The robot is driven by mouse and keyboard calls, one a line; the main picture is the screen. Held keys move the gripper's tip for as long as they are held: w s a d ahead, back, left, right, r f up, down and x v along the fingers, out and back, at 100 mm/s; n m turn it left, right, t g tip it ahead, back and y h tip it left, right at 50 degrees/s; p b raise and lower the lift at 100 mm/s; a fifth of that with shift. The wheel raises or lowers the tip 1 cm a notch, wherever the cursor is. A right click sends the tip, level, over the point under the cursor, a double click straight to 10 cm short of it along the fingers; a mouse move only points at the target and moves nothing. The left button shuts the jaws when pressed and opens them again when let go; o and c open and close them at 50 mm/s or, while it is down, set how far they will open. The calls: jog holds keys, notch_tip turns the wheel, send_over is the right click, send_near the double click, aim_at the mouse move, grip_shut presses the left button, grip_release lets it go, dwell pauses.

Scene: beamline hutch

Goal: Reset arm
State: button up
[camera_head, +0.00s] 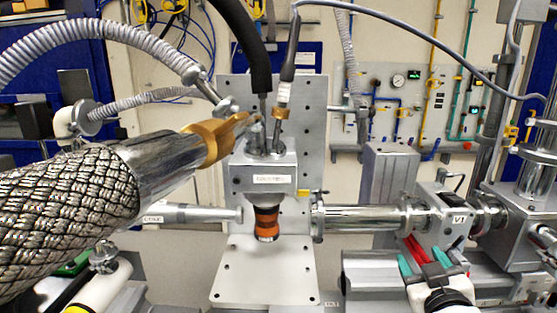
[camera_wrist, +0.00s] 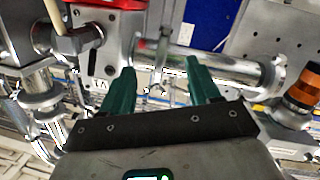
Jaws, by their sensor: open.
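My gripper (camera_head: 423,262) is at the lower right of the head view, with its two teal fingers spread in front of the beamline hardware. In the wrist view the two teal fingers of my gripper (camera_wrist: 160,82) stand apart with nothing held between them. Behind them lie a steel beam pipe (camera_wrist: 225,68) and metal fittings. The gripper seems close to the valve block marked V1 (camera_head: 455,215); I cannot tell whether it touches anything.
A metal chamber (camera_head: 262,178) with an orange and black cylinder (camera_head: 266,222) below it stands mid-view. A large braided hose (camera_head: 65,205) fills the left. A horizontal beam pipe (camera_head: 365,219) runs to the right. Cables hang overhead. Hardware crowds the area around my gripper.

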jog(key=s+f+m+g+y, duration=0.2)
jog(key=s+f+g, duration=0.9)
jog(key=s+f, duration=1.45)
jog(key=s+f+g, duration=0.4)
jog(key=s+f, duration=0.1)
jog(key=s, duration=0.6)
jog(key=shift+s+f+m+g+y+b, duration=0.25)
jog(key=shift+s+m+g+y+b, duration=0.05)
jog(key=shift+s+m+y+b, duration=0.1)
